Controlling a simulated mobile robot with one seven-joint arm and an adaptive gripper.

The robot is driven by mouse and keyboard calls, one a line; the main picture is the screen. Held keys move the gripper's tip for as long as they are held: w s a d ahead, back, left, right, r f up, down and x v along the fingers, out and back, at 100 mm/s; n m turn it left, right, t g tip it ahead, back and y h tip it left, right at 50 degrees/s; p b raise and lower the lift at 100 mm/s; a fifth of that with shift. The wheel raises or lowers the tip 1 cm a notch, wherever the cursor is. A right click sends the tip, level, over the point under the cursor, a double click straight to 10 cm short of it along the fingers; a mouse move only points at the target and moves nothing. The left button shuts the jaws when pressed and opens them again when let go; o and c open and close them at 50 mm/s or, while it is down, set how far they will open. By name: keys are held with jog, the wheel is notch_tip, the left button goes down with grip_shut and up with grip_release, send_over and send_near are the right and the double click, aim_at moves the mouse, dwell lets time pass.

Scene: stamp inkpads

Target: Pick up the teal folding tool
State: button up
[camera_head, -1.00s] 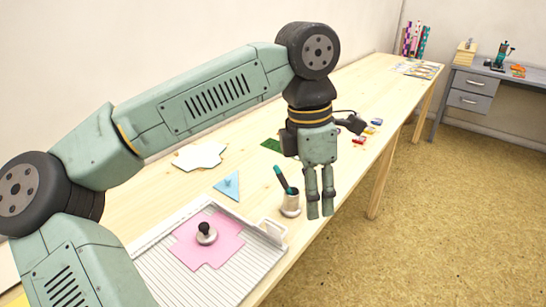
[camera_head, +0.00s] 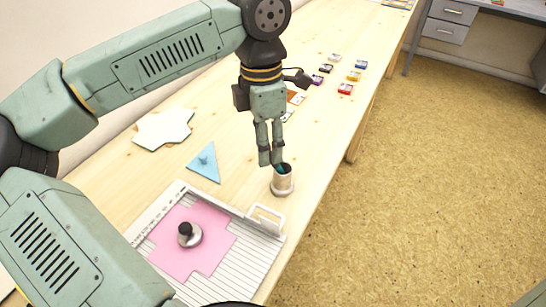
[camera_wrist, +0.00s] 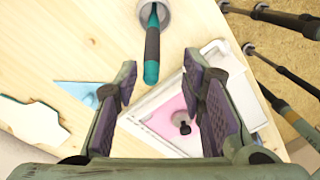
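The teal folding tool (camera_wrist: 152,58) stands in a small metal cup (camera_head: 283,182) near the table's front edge. In the wrist view its teal and dark handle leans out of the cup (camera_wrist: 165,12) toward my gripper. In the head view only a bit of teal (camera_head: 283,168) shows at the cup's mouth; my fingers hide the rest. My gripper (camera_head: 270,160) hangs fingers down just behind and above the cup. In the wrist view my gripper (camera_wrist: 160,65) is open, with the tool's handle end in line with the gap between the fingers and nothing held.
A scoring board (camera_head: 262,247) with pink card (camera_head: 213,255) and a knobbed weight (camera_head: 188,234) lies in front. A blue triangle (camera_head: 205,165) and white card (camera_head: 163,129) lie left. Several small inkpads (camera_head: 345,89) sit farther back. Bare table lies between.

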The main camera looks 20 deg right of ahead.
aim_at(276, 165)
jog(key=f, duration=0.1)
jog(key=f+p, duration=0.1)
jog(key=f, duration=0.3)
jog(key=shift+w+f+p, duration=0.25)
jog(key=shift+p, duration=0.1)
jog(key=shift+c, duration=0.3)
grip_shut()
